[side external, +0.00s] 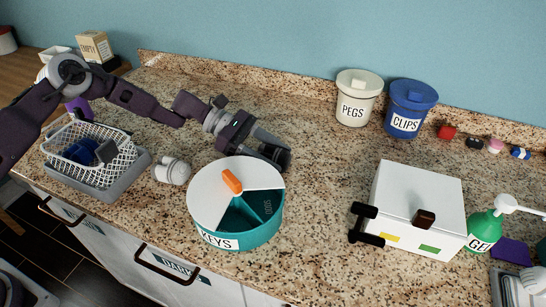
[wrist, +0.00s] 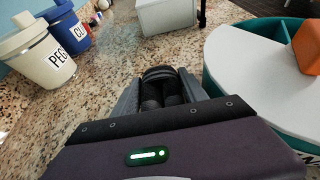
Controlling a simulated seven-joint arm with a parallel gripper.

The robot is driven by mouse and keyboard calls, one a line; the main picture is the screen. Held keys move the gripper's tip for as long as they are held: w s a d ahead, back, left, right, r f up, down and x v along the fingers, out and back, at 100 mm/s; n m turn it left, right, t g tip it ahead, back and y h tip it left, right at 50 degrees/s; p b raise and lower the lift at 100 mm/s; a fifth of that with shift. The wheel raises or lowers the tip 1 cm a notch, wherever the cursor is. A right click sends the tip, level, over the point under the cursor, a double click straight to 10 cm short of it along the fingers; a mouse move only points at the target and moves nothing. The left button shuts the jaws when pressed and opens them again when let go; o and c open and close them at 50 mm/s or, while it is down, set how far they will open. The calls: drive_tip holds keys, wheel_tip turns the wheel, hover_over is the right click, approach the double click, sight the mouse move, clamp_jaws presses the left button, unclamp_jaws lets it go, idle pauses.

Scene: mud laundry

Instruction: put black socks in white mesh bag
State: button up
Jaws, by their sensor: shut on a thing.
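My gripper (side external: 272,146) is low over the counter, just behind the round teal box. In the wrist view, my gripper (wrist: 160,98) is shut on a black rolled bundle (wrist: 160,87), which looks like black socks. The bundle is dark against the dark fingers in the side view, so its outline is hard to tell. A white mesh container (side external: 122,150) stands at the left on a grey base, with dark blue things inside. It looks like a basket; I see no other white mesh thing. My gripper is well to its right.
The round teal KEYS box (side external: 235,238) has a white lid and orange knob. White rolls (side external: 172,171) lie left of it. PEGS (side external: 352,105) and CLIPS (side external: 408,112) tubs stand behind. A white box (side external: 415,195) and green bottle (side external: 484,228) are right. Small coloured items line the back right.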

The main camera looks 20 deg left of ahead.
wheel_tip(320, 180, up, 28)
drive_tip(key=w+a+f+n+t+y, duration=0.4)
drive_tip(key=a+f+n+t+y, duration=0.2)
drive_tip(key=a+f+n+t, duration=0.7)
drive_tip(key=s+a+r+n+y, duration=0.2)
drive_tip(key=s+a+n+y, duration=0.45)
drive_tip(key=a, duration=0.65)
drive_tip(key=w+d+f+m+h, duration=0.15)
drive_tip(key=w+d, duration=0.25)
drive_tip(key=d, duration=0.6)
drive_tip(key=w+d+f+m, duration=0.2)
drive_tip(key=w+d, duration=0.2)
drive_tip(key=d, duration=0.6)
drive_tip(key=s+d+f+m+h, duration=0.1)
drive_tip(key=d, duration=0.9)
drive_tip(key=s+d+f+m+h, duration=0.1)
drive_tip(key=d+f+h, duration=0.1)
drive_tip(key=d, duration=0.8)
drive_tip(key=shift+m, duration=0.3)
drive_tip(key=f, duration=0.9)
drive_tip(key=shift+s+d+f, duration=0.1)
drive_tip(key=shift+d+f, duration=0.15)
drive_tip(key=shift+f, duration=0.25)
